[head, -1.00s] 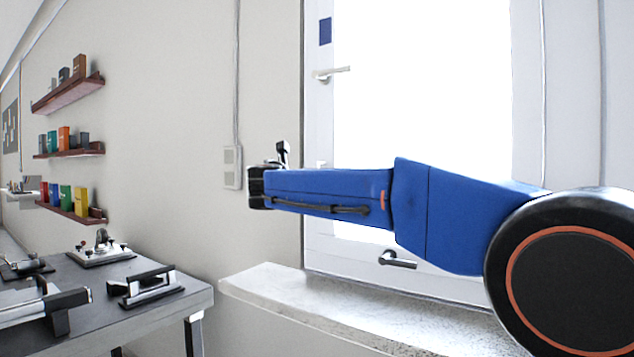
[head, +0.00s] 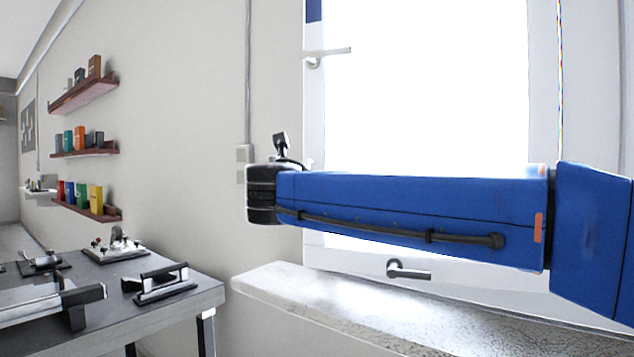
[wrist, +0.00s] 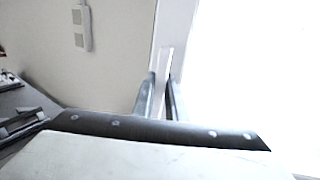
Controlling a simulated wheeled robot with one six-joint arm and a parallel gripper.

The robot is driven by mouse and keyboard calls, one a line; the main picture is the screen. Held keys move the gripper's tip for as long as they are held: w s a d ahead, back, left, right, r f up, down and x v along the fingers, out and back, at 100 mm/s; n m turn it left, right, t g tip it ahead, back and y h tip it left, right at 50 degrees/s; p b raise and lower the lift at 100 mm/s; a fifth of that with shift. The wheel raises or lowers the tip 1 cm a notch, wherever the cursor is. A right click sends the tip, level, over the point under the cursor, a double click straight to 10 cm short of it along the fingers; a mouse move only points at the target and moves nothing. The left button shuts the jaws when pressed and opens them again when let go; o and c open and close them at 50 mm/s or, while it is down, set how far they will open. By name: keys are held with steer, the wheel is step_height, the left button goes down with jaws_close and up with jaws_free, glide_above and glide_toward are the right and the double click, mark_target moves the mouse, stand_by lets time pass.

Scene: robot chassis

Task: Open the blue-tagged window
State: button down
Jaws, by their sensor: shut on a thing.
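The window (head: 316,110) has a white frame and bright glass. A blue tag (head: 314,10) sits at its upper left, cut by the picture's top edge. A lever handle (head: 328,53) points right on the frame below the tag. In the wrist view my gripper (wrist: 161,88) has two dark fingers shut on a narrow pale bar (wrist: 162,75) in front of the white window frame (wrist: 178,25). I cannot tell whether this bar is a handle or the frame's edge.
A second lever handle (head: 407,271) is on the window's lower rail. The stone sill (head: 330,305) juts out below. A grey workbench (head: 200,297) with metal tools stands at the lower left. Wall shelves (head: 85,152) and a socket (head: 243,158) are on the left wall.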

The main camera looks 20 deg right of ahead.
steer(key=s+a+n+t+y, duration=0.1)
steer(key=s+a+n+y, duration=0.1)
steer(key=s, duration=0.6)
steer(key=s+a+n+y, duration=0.1)
steer(key=s+a+y, duration=0.2)
steer(key=s+a, duration=0.2)
steer(key=shift+s+n+t+y, duration=0.3)
steer(key=shift+s+n+t, duration=0.1)
steer(key=shift+s, duration=1.05)
steer(key=c, duration=1.8)
jaws_free()
steer(key=shift+o, duration=0.2)
steer(key=shift+s, duration=0.1)
steer(key=s+a, duration=0.2)
steer(key=s, duration=1.5)
steer(key=shift+a, duration=0.3)
